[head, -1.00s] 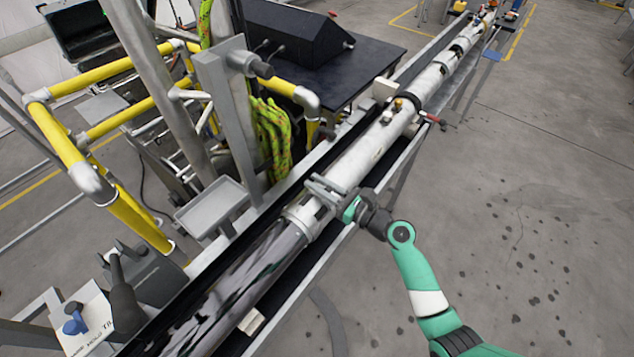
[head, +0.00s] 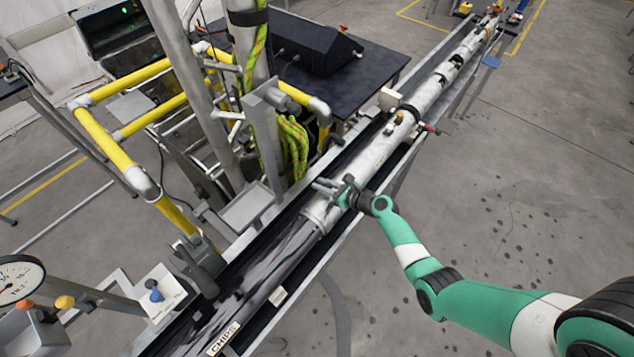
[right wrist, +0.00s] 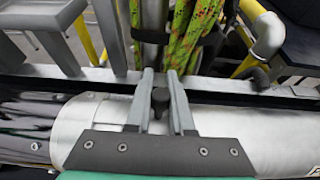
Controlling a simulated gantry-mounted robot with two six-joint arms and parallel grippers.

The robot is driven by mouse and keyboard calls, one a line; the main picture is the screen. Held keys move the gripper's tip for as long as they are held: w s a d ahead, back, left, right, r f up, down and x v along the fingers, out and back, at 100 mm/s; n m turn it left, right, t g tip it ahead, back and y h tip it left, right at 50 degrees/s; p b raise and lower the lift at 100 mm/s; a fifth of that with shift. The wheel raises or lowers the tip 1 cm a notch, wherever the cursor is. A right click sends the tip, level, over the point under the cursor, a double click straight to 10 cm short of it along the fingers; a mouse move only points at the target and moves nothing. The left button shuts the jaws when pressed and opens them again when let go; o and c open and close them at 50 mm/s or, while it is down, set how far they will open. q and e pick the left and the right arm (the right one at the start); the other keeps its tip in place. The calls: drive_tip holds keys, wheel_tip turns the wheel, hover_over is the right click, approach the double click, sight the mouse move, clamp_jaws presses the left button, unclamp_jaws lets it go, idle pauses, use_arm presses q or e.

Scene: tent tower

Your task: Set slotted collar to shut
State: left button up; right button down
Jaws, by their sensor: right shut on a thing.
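The slotted collar (head: 319,216) is a silver-white sleeve around the long pipe, where the glossy dark section meets the white section. In the right wrist view its pale metal surface (right wrist: 82,125) lies left of and behind my gripper plate. My right gripper (head: 327,188) reaches across the pipe at the collar from the right. In the right wrist view the two grey fingers of the gripper (right wrist: 162,85) stand on both sides of a dark knob (right wrist: 160,101) and are shut on it. The slot is hidden, so its position cannot be told. My left gripper is not in view.
The pipe (head: 368,160) lies in a long metal trough (head: 345,228). A grey upright post (head: 266,150) and a small tray (head: 246,206) stand left of it. Yellow rails (head: 110,143) and a dark table (head: 375,72) are farther left and behind.

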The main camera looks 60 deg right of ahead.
drive_tip(key=shift+f, duration=0.3)
drive_tip(key=c, duration=0.8)
unclamp_jaws()
drive_tip(key=shift+w+r, duration=0.1)
drive_tip(key=shift+s+r+p, duration=0.25)
drive_tip(key=shift+s+p, duration=0.05)
drive_tip(key=shift+s, duration=0.1)
drive_tip(key=p+v, duration=0.3)
drive_tip(key=v, duration=0.7)
drive_tip(key=shift+s+r, duration=0.1)
drive_tip(key=shift+s, duration=0.25)
drive_tip(key=shift+a, duration=0.1)
